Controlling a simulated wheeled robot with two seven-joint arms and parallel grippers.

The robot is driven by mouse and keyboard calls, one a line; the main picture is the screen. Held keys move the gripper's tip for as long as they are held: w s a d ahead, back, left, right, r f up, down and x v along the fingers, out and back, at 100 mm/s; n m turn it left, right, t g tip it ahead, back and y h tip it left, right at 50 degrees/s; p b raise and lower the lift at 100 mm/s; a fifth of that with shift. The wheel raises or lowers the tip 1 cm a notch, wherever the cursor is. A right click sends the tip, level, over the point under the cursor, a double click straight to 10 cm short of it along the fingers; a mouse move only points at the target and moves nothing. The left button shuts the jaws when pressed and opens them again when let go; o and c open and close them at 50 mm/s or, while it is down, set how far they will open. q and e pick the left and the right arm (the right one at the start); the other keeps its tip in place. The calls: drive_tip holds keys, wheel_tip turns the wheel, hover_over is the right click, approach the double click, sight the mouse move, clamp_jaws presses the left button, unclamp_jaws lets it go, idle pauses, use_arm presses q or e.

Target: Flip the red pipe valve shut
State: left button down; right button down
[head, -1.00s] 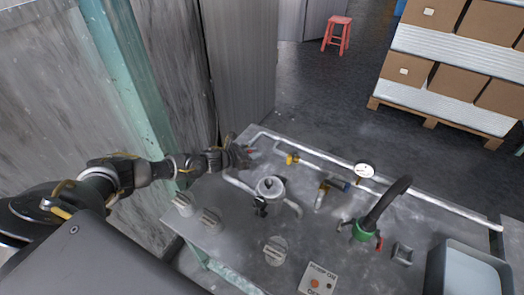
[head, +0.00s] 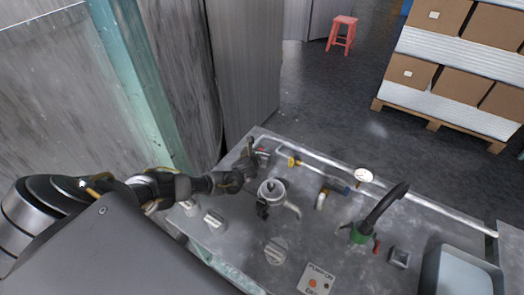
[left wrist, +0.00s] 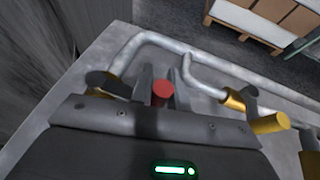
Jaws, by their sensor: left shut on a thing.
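The red pipe valve (head: 262,149) is at the far left corner of the grey bench, on the pipework there. In the left wrist view its round red handle end (left wrist: 162,92) shows between my fingertips. My left gripper (head: 251,158) reaches in from the left and is shut on the red valve handle. In the left wrist view the two dark fingers (left wrist: 160,84) stand on either side of the red part. The rest of the handle and the valve body are mostly hidden by my gripper. My right gripper is not in view.
Brass-yellow valves (head: 293,161) sit on the pipe to the right. A metal canister fitting (head: 271,191), a gauge (head: 363,175), a green fitting with a black hose (head: 359,233) and a grey basin (head: 468,274) share the bench. A teal post (head: 136,85) stands left of it.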

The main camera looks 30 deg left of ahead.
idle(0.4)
use_arm(q)
drive_tip(key=c, duration=1.4)
unclamp_jaws()
drive_tip(key=shift+o, duration=0.3)
drive_tip(key=shift+s+d+r, duration=0.1)
drive_tip(key=shift+s+r, duration=0.05)
drive_tip(key=shift+s, duration=0.2)
drive_tip(key=p+v, duration=0.1)
drive_tip(key=v, duration=0.9)
